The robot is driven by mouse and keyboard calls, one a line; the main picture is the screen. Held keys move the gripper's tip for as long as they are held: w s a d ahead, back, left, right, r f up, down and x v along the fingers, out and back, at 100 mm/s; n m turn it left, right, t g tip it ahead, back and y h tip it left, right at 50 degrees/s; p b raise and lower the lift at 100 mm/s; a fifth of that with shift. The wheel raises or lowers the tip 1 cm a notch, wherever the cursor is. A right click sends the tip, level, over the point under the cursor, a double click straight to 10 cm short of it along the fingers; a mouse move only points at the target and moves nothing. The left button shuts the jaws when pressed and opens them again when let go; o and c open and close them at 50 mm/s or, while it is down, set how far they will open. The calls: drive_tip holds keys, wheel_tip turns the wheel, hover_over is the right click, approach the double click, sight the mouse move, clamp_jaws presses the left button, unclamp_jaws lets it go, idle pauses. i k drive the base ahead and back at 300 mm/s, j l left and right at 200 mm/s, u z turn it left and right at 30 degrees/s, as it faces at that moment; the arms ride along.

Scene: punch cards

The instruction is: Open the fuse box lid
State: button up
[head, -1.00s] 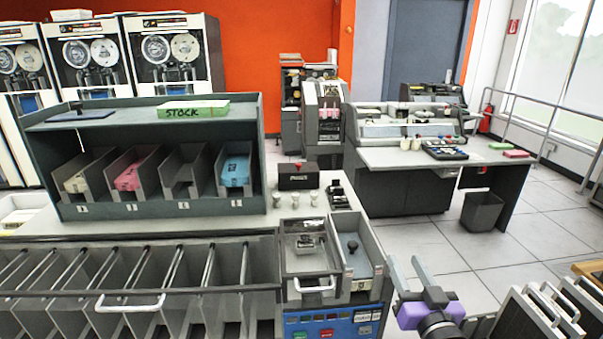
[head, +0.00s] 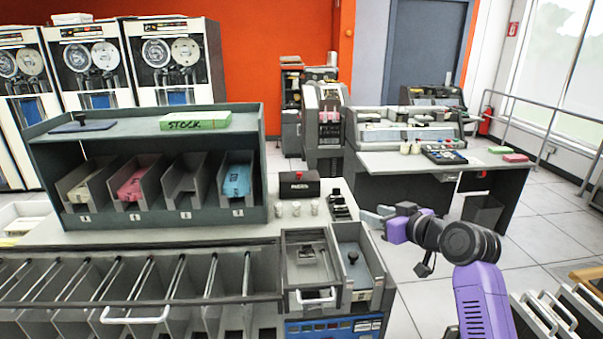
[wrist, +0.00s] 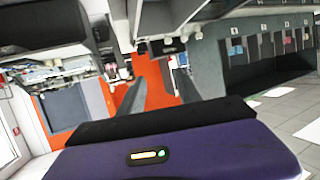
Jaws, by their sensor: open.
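The fuse box (head: 299,186) is a small dark box with white lettering on its front and a red knob on top. It stands on the counter right of the stock rack, and its lid looks shut. My gripper (head: 374,214) is in the head view, to the right of the box and apart from it, by the counter's right edge. Its grey fingers are open and empty, pointing left. In the wrist view the fingers (wrist: 155,92) stand apart with an orange wall behind. I cannot make out the fuse box there.
Several small pale cups (head: 296,208) stand in front of the box. A black switch strip (head: 339,205) lies between box and gripper. The stock rack (head: 150,224) is close on the left.

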sight(299, 180)
drive_tip(key=i+j, duration=0.3)
drive_tip(key=i, duration=0.15)
drive_tip(key=i+j, duration=0.25)
drive_tip(key=i, duration=0.2)
